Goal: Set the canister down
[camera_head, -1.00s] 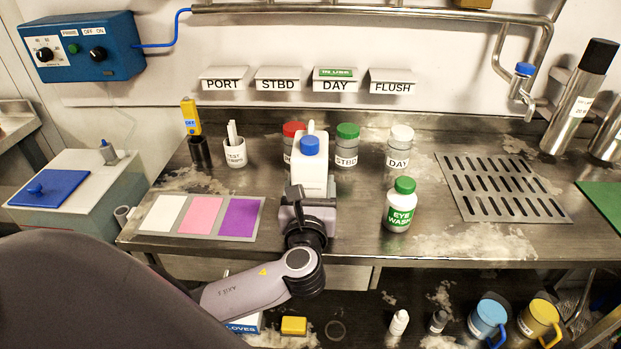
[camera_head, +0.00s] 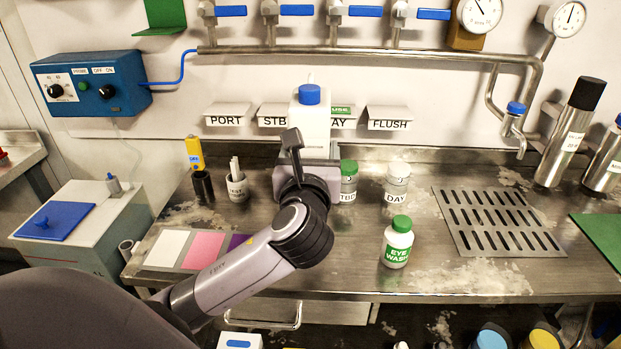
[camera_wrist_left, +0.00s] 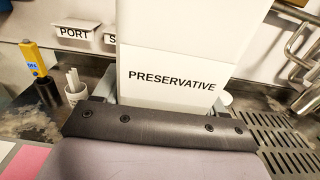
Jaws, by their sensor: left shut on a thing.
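The canister is a white jug (camera_head: 311,123) with a blue cap, seen in the head view above the back of the steel counter. My left gripper (camera_head: 308,165) is shut on it from the near side and holds it upright, raised above the counter. In the left wrist view the canister (camera_wrist_left: 176,62) shows a label reading PRESERVATIVE and fills the middle of the picture. Its bottom is hidden behind my gripper. My right gripper is in neither view.
On the steel counter (camera_head: 330,250) stand an eye wash bottle (camera_head: 397,243), the STBD jar (camera_head: 348,182) and the DAY jar (camera_head: 396,185). A drain grate (camera_head: 497,221) lies right. Label shelves (camera_head: 390,119) and a pipe are on the wall behind.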

